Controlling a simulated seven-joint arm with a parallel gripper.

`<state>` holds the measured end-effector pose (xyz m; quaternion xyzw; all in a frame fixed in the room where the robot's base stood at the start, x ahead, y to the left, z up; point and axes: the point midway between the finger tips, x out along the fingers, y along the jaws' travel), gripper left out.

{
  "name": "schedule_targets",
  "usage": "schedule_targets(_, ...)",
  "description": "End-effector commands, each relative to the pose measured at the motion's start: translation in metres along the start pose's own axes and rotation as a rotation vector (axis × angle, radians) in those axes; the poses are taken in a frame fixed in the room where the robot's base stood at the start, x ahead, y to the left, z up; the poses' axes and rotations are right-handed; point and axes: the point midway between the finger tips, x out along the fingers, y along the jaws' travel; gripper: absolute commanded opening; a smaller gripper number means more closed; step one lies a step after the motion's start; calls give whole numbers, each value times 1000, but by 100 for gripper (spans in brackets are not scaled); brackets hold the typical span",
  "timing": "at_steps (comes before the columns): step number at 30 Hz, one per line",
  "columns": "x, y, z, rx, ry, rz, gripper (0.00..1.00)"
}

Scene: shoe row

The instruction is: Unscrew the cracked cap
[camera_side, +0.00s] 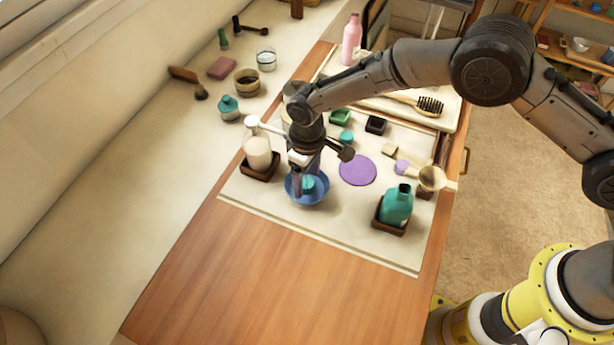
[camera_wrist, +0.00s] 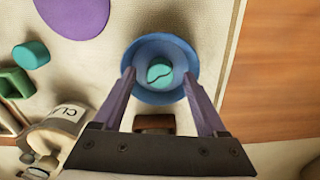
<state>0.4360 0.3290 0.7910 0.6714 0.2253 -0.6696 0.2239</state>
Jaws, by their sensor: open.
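The cracked cap (camera_wrist: 159,72) is teal with a dark wavy line across its top. It lies inside the blue bowl (camera_wrist: 150,49); the side view also shows the cap (camera_side: 308,183) in the bowl (camera_side: 295,193). My gripper (camera_wrist: 158,78) is open, with one finger on each side of the cap and apart from it. In the side view my gripper (camera_side: 303,180) points down at the bowl and hides part of it. A teal bottle (camera_side: 397,206) stands in a brown tray (camera_side: 390,228) to the right; its neck looks dark and uncapped. Another teal cap (camera_side: 346,137) lies on the mat behind.
A pump bottle (camera_side: 257,153) stands in a brown tray close left of the bowl. A purple disc (camera_side: 357,170) lies flat to the right. A green box (camera_side: 340,116) and dark box (camera_side: 376,124) sit behind. The wooden tabletop in front (camera_side: 240,270) is clear.

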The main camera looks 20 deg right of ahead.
Motion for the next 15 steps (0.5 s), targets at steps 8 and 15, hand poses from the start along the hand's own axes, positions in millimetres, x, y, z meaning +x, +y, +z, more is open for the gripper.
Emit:
schedule_targets(8, -52, 0, -1, 0, 7, 0, 74)
schedule_targets(15, -101, 0, -1, 0, 5, 0, 74)
